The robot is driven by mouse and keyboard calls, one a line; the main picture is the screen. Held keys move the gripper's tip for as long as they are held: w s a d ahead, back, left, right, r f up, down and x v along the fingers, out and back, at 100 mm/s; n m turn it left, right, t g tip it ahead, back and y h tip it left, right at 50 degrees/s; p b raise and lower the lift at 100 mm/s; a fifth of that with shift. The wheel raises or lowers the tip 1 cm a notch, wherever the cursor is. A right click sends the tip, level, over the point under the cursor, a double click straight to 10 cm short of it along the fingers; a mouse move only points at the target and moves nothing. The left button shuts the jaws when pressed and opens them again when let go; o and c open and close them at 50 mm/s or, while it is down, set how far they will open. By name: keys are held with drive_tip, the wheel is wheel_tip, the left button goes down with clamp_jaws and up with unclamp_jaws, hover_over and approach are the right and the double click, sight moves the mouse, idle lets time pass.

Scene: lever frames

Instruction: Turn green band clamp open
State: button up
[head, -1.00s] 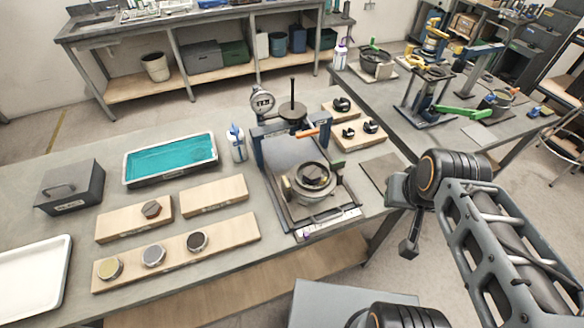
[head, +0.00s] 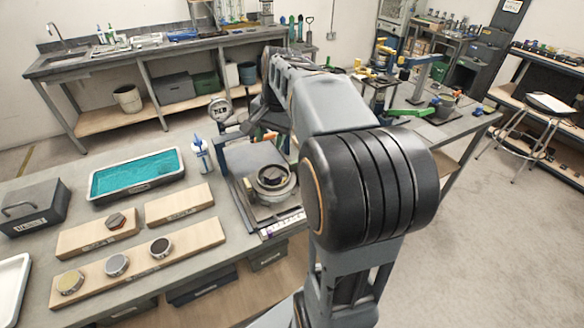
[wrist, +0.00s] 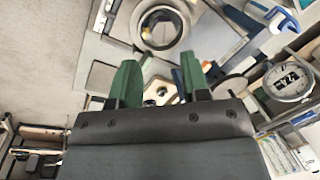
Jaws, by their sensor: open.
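My gripper (wrist: 160,72) has green fingers, spread apart with nothing between them. In the wrist view it hangs over the press fixture, below a round metal ring (wrist: 142,27) in the picture. In the head view my arm hides most of the gripper. The press fixture (head: 237,160) stands at the right end of the near bench and carries the same round ringed pot (head: 272,196). I cannot clearly make out a green band clamp on it; my arm and fingers cover part of the fixture. A green lever (head: 408,112) shows on the far right bench.
A dial gauge (head: 220,109) stands behind the fixture; it also shows in the wrist view (wrist: 289,80). Open floor lies right of the near bench.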

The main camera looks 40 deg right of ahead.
drive_tip(key=w+d+f+m+y+b, duration=0.1)
drive_tip(key=w+d+f+m, duration=0.15)
drive_tip(key=d, duration=0.35)
drive_tip(key=w+d+f+m+y+b, duration=0.1)
drive_tip(key=d+m, duration=0.2)
drive_tip(key=d, duration=0.2)
drive_tip(key=w+d+f+m+y+b, duration=0.1)
drive_tip(key=d+f+m, duration=0.15)
drive_tip(key=d, duration=0.35)
drive_tip(key=shift+m+g, duration=0.4)
drive_tip(key=shift+m, duration=0.1)
drive_tip(key=b+x, duration=0.1)
drive_tip(key=x, duration=1.2)
drive_tip(key=shift+w+a+f, duration=0.1)
drive_tip(key=shift+f, duration=0.05)
drive_tip(key=shift+c, duration=0.2)
clamp_jaws()
